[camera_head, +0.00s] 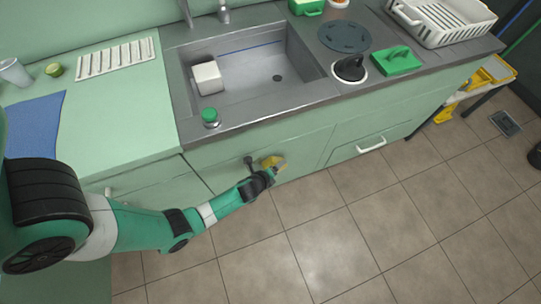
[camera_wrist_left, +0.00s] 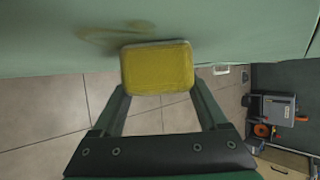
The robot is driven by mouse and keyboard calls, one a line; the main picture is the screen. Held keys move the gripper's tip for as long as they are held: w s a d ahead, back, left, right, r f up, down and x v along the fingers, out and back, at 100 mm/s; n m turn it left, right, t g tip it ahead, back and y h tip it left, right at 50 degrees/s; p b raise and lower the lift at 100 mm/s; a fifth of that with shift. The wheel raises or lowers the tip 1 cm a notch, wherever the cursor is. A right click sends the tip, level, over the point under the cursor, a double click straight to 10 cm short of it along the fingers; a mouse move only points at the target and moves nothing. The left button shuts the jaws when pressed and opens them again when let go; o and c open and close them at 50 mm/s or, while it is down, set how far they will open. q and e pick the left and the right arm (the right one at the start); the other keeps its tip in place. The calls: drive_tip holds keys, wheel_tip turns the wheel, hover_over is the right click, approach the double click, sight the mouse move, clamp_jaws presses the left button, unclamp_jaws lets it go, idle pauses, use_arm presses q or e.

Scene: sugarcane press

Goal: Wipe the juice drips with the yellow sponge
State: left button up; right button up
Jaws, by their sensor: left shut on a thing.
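The yellow sponge (camera_head: 275,162) is at the pale green cabinet front below the sink in the head view. My left gripper (camera_head: 267,172) is shut on it. In the wrist view the sponge (camera_wrist_left: 158,68) sits between my two fingers, with its upper edge at the green cabinet panel (camera_wrist_left: 240,30). I cannot tell whether it is pressed on the panel or just short of it. A yellowish-brown juice smear (camera_wrist_left: 108,36) shows on the panel, above and left of the sponge. The head view does not show the smear clearly. My right gripper is in neither view.
The sink (camera_head: 255,85) holds a whitish block (camera_head: 207,78). A green-capped jar (camera_head: 210,117) stands near the counter's front edge. A white drawer handle (camera_head: 371,145) sticks out to the right. The tiled floor (camera_head: 330,220) in front is clear.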

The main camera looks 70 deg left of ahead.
sight(287, 165)
use_arm(q)
drive_tip(key=shift+w, duration=0.8)
drive_tip(key=shift+w+d+b, duration=0.1)
drive_tip(key=shift+w+b, duration=0.75)
drive_tip(key=shift+w, duration=0.9)
drive_tip(key=shift+r, duration=0.1)
drive_tip(key=shift+s+p, duration=0.5)
drive_tip(key=shift+p, duration=0.1)
drive_tip(key=shift+s+p, duration=0.55)
drive_tip(key=shift+s, duration=0.8)
